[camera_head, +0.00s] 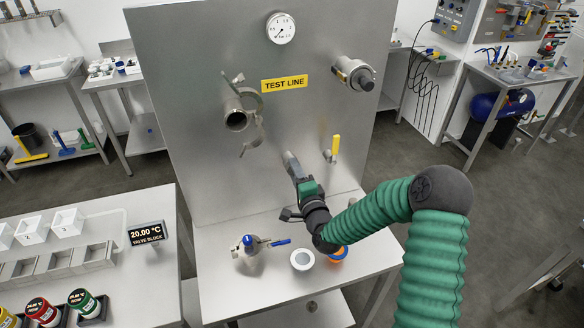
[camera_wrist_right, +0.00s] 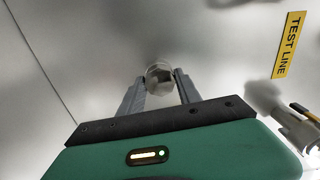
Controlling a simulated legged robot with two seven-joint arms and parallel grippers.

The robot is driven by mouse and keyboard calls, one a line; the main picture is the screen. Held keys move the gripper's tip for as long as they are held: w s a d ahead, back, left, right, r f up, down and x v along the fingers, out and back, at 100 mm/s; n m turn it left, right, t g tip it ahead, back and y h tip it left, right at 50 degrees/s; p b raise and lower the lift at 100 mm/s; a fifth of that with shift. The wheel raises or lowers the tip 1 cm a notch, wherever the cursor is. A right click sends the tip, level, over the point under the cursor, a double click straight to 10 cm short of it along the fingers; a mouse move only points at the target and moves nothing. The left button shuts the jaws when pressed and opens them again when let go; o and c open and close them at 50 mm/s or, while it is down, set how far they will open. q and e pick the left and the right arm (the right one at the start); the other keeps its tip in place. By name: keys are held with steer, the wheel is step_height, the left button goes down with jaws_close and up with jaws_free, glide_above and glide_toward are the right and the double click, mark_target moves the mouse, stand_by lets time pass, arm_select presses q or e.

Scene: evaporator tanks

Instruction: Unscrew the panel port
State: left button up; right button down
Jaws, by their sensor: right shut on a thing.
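The upright steel test panel (camera_head: 200,60) carries a yellow TEST LINE label (camera_head: 284,84). My right gripper (camera_head: 291,162) reaches to the lower middle of the panel, below the label. In the right wrist view, its two grey fingers (camera_wrist_right: 160,88) are shut on a small round metal piece (camera_wrist_right: 159,77) against the panel face, which looks like the panel port. In the head view the fingers and wrist hide this piece. I cannot tell how far it is screwed in. My left gripper is out of view.
An open pipe end with a loose clamp (camera_head: 237,119), a black-ended fitting (camera_head: 354,75), a gauge (camera_head: 281,28) and a yellow-handled valve (camera_head: 334,149) stick out nearby. On the bench ledge stand a blue-handled valve (camera_head: 250,245), a white-rimmed cup (camera_head: 302,260) and an orange-rimmed part (camera_head: 338,254).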

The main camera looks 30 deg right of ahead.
steer(key=n, duration=0.1)
steer(key=n+b, duration=0.1)
steer(key=n, duration=0.2)
steer(key=shift+d+r+n, duration=0.15)
steer(key=shift+r+n, duration=0.1)
steer(key=shift+n, duration=0.15)
steer(key=n+b, duration=0.3)
steer(key=n, duration=0.2)
